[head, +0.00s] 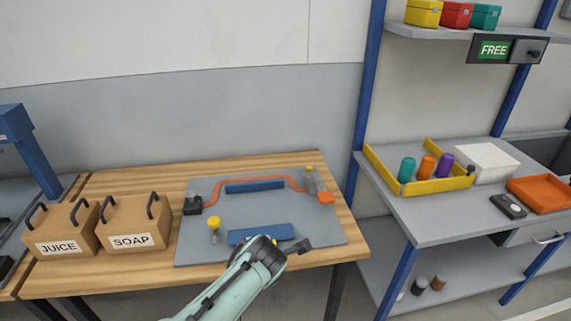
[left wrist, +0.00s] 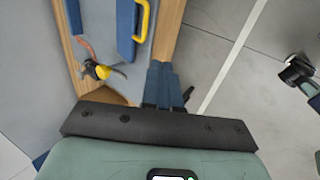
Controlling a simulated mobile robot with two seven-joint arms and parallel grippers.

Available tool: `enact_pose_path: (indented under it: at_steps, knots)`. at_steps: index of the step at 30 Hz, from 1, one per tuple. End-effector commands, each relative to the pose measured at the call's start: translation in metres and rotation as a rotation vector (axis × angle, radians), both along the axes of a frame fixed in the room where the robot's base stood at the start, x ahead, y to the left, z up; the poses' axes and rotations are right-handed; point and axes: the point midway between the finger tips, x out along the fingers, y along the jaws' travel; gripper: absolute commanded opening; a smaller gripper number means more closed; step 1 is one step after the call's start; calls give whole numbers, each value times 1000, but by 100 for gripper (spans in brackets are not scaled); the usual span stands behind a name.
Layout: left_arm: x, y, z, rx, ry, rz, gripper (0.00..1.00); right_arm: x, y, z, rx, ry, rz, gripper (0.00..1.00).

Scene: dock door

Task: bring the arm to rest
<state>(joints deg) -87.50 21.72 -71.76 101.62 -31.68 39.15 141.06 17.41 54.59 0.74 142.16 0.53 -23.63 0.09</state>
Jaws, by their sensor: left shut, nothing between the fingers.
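My left arm comes in from the bottom of the head view, and its gripper (head: 301,246) is over the front right part of a grey board, near the wooden table's front edge. In the left wrist view the gripper's fingers (left wrist: 164,88) are together with nothing between them. They appear apart from the board's parts. My right gripper is not seen in the head view.
The grey board (head: 215,245) carries blue bars (head: 255,187), an orange cable (head: 240,180) and a yellow-topped clamp (head: 214,226). Boxes marked JUICE (head: 60,230) and SOAP (head: 134,223) stand left. A grey shelf bench (head: 425,225) with a yellow tray (head: 440,185) stands right.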

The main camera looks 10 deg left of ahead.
Motion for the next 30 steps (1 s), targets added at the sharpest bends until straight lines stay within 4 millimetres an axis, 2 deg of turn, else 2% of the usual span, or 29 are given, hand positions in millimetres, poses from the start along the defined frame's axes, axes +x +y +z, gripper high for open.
enact_pose_path:
  at_steps: [2, 5, 8, 10, 14, 18, 21, 25, 27, 30]
  knots:
    - [0, 1, -5, 13, 12, -16, 0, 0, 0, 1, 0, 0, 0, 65]
    - [0, 3, -27, 65, 60, -89, 0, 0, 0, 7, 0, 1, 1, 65]
    - [-5, 8, -70, 145, 155, -232, 0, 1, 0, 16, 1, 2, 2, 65]
    - [-13, 14, -109, 195, 237, -356, 0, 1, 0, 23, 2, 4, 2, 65]
    - [-41, 29, -184, 247, 384, -598, 0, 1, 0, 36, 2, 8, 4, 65]
    - [-89, 45, -254, 238, 510, -844, 0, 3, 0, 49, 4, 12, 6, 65]
    - [-132, 52, -294, 200, 566, -1007, 0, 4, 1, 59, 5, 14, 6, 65]
    - [-193, 54, -329, 124, 591, -1196, 0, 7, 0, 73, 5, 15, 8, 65]
    - [-223, 49, -340, 81, 579, -1285, 0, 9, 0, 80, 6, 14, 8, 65]
    - [-258, 39, -345, 31, 539, -1387, 0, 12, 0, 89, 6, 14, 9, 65]
